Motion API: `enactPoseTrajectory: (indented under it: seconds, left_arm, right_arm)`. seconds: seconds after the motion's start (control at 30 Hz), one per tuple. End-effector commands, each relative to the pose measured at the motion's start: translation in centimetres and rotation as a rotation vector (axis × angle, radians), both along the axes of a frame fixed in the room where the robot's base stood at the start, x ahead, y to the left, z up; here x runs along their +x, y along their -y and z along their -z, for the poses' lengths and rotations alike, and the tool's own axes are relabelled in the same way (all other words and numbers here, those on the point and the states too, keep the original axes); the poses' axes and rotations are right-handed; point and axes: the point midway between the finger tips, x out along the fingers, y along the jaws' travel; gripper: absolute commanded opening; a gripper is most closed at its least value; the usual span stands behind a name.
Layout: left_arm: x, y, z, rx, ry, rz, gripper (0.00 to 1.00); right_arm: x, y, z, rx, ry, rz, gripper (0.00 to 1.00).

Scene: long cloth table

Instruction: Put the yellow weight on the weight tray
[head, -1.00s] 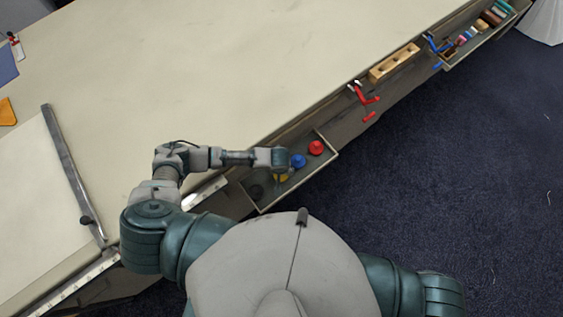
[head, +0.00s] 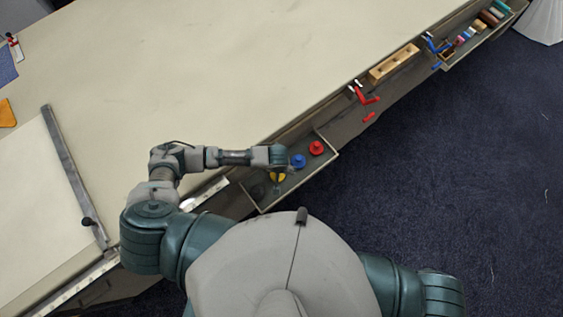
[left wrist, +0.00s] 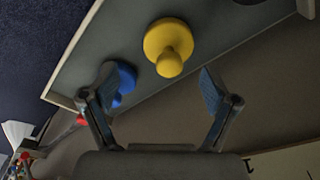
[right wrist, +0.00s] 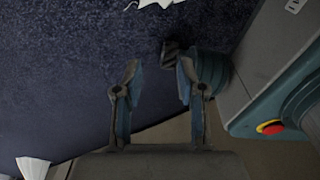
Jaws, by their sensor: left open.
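The yellow weight (left wrist: 168,47) is a round disc with a knob, standing in the grey tray (left wrist: 75,72) fixed along the table's side. It shows in the head view (head: 277,177), partly hidden by my left gripper (head: 279,168). In the left wrist view my left gripper (left wrist: 160,98) is open and empty, its fingers on either side of and short of the yellow weight's knob. A blue weight (head: 298,161) and a red weight (head: 316,148) stand beside it in the same tray. My right gripper (right wrist: 158,90) is open and empty over the floor.
A wooden block with holes (head: 394,63), red clamp (head: 366,96) and blue clamp (head: 435,45) are along the table edge. A farther tray (head: 476,37) holds several coloured pieces. The tabletop (head: 240,70) is largely clear. A dark bar (head: 72,165) lies at left.

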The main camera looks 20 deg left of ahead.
Motion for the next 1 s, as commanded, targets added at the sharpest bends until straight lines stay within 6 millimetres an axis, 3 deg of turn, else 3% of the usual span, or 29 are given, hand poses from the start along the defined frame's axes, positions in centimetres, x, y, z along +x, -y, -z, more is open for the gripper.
enactPoseTrajectory:
  seconds: [0.2, 0.4, 1.0]
  left_arm:
    - [-0.7, 0.2, -5.0, -0.001, 0.000, 0.000, 0.87]
    - [-1.0, 0.4, -7.3, 0.002, -0.001, 0.001, 0.87]
    - [-1.1, 0.2, -7.6, 0.001, -0.001, 0.000, 0.87]
  right_arm:
    - [0.1, -0.7, -0.9, 0.009, 0.001, 0.002, 0.40]
    - [0.0, -2.3, -1.1, 0.027, 0.000, 0.003, 0.40]
    - [0.0, -0.5, -1.1, 0.005, 0.000, 0.000, 0.40]
